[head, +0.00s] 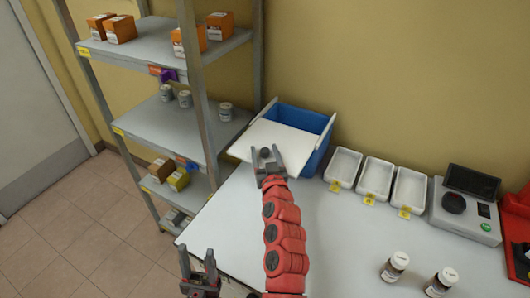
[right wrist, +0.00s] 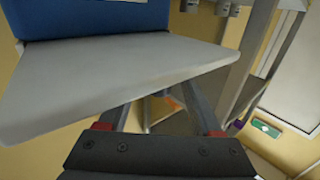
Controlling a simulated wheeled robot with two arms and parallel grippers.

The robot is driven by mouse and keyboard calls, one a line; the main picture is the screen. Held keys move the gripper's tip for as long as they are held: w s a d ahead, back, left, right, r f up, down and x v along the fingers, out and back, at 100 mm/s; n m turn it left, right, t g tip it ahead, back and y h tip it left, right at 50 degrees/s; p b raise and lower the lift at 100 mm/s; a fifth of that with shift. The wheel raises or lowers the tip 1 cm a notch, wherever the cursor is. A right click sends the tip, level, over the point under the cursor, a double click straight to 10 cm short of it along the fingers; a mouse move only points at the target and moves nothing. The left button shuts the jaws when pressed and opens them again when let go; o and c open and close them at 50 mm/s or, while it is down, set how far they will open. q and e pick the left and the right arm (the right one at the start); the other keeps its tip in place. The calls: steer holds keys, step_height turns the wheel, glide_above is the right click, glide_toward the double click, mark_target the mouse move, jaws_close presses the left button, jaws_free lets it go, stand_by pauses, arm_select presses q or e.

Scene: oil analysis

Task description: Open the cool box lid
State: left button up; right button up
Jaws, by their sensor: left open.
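The cool box (head: 318,147) is blue and stands at the table's back left corner. Its white lid (head: 288,139) sits out past the near side of the box, and blue shows behind it. In the right wrist view the lid (right wrist: 120,75) spans the picture, partly hiding the fingers, with the blue box above. My left gripper (head: 198,262) is open and empty, low at left.
A metal shelf (head: 160,130) with orange boxes and small jars stands close on the left. Several white trays (head: 375,178) lie right of the box, then a grey device (head: 465,207). Two brown bottles (head: 395,267) stand at front right. The table's middle is clear.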

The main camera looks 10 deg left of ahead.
steer(key=shift+s+d+f, duration=0.1)
steer(key=shift+s, duration=0.35)
steer(key=b+v, duration=0.1)
steer(key=v, duration=1.5)
steer(key=shift+s, duration=0.25)
steer(key=shift+d, duration=0.1)
